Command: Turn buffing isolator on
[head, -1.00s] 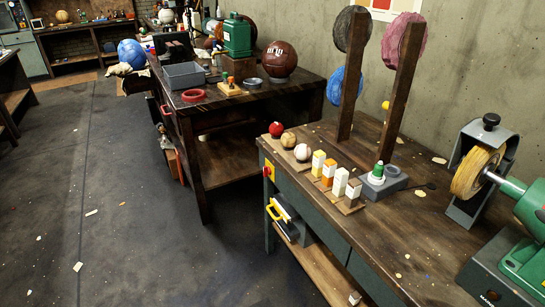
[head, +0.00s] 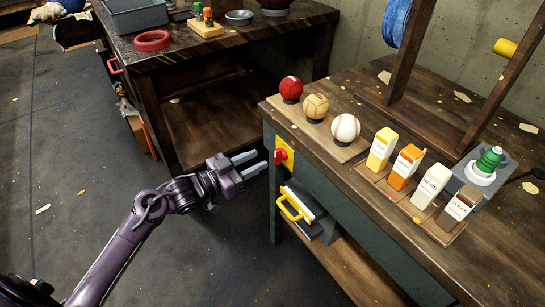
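The buffing isolator is a red rotary knob (head: 281,156) on a yellow plate (head: 287,163), on the front left end of the green workbench (head: 345,205). My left gripper (head: 256,164) comes in from the left, its two grey fingers pointing right at the knob. The fingers are apart with a gap between them and nothing held. Their tips are just left of the knob in the picture; I cannot tell whether they touch it. My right gripper is not in the view.
A red, a tan and a white ball (head: 346,129) stand on the bench top, with several small cartons (head: 405,167) beside them. A yellow handle (head: 294,205) sticks out below the isolator. A dark table (head: 225,50) stands behind.

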